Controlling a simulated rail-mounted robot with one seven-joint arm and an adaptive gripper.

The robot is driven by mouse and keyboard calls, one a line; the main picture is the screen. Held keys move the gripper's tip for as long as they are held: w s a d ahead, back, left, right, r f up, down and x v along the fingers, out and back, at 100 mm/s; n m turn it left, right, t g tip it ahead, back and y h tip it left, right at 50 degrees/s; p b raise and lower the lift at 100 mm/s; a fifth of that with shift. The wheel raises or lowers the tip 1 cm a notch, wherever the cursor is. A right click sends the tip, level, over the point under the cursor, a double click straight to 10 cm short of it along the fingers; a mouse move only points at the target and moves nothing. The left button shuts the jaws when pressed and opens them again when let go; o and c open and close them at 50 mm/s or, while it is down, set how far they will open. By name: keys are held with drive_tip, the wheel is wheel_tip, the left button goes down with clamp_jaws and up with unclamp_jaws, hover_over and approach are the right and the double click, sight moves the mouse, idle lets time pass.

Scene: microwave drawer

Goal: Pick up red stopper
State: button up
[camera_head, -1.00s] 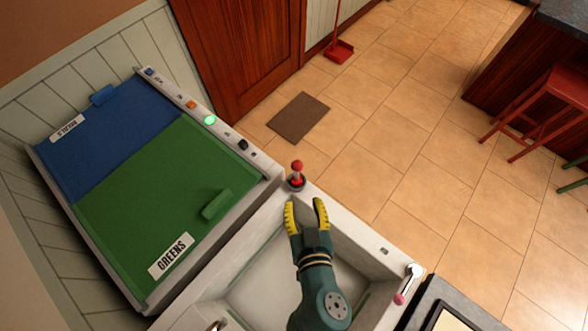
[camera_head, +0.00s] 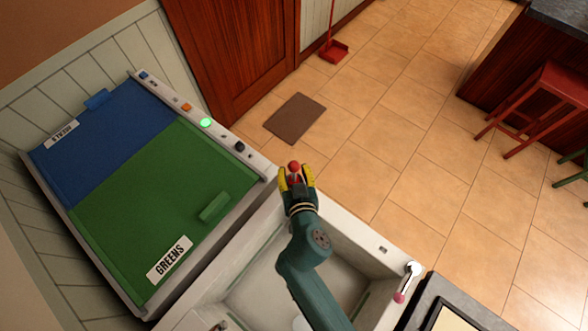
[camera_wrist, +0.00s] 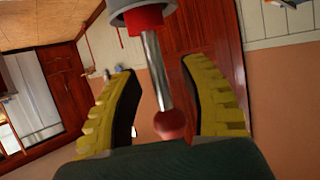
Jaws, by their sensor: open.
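The red stopper (camera_head: 294,166) stands at the back corner of the white sink (camera_head: 345,228), its red ball top showing between my fingers. In the wrist view the stopper's red ball (camera_wrist: 169,124), metal stem and red collar run between the two yellow-padded fingers. My gripper (camera_head: 296,174) is open, with one finger on each side of the stopper. In the wrist view the fingers (camera_wrist: 165,100) stand apart from the stem on both sides. The stopper's base is mostly hidden by my gripper in the head view.
A bin unit with a blue lid (camera_head: 98,138) and a green lid (camera_head: 140,200) marked GREENS stands left of the sink. A lever with a pink knob (camera_head: 400,297) is on the sink's right rim. The tiled floor beyond is mostly clear.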

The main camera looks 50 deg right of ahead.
clamp_jaws()
